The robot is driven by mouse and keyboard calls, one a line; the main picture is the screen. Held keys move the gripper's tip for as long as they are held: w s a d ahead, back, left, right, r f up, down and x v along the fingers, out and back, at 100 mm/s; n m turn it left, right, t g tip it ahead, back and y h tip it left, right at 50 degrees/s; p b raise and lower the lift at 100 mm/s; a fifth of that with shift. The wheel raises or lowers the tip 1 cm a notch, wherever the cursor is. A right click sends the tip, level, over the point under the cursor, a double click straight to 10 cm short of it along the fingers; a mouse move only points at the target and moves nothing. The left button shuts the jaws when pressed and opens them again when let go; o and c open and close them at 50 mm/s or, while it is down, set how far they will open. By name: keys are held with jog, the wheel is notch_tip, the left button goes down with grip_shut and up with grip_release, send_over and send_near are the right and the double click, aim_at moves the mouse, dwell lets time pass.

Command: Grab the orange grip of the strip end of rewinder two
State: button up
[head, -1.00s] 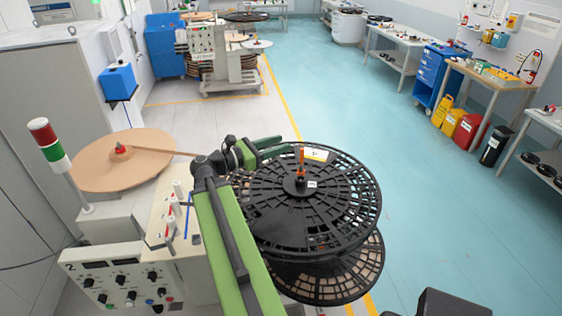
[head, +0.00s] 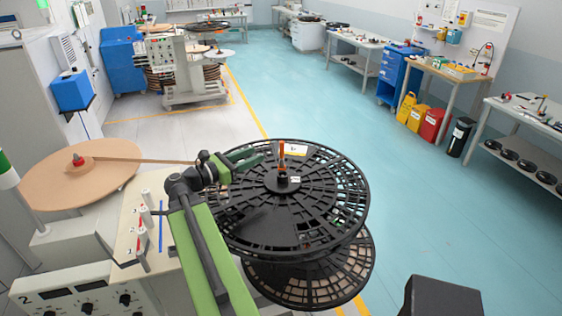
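Rewinder two has a panel marked 2 (head: 70,293) at lower left, a brown strip roll (head: 100,177) and a large black slotted reel (head: 320,215). A thin brown strip (head: 150,160) runs from the roll toward my gripper and passes out of sight behind my wrist. An upright orange piece (head: 282,152) stands at the black reel's hub; I cannot tell whether it is the strip end's grip. My gripper (head: 260,155) is over the reel's left part, its green fingers apart and pointing right, a little left of the orange piece. Nothing shows between them.
A second machine (head: 185,65) stands at the back left. A blue cabinet (head: 398,75) and a bench with yellow and red bins (head: 432,125) line the right wall. The blue floor (head: 400,215) right of the reel is clear.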

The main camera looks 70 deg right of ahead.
aim_at(282, 157)
jog(key=x, duration=1.5)
jog(key=shift+a+f, duration=0.1)
grip_shut()
dwell(0.8)
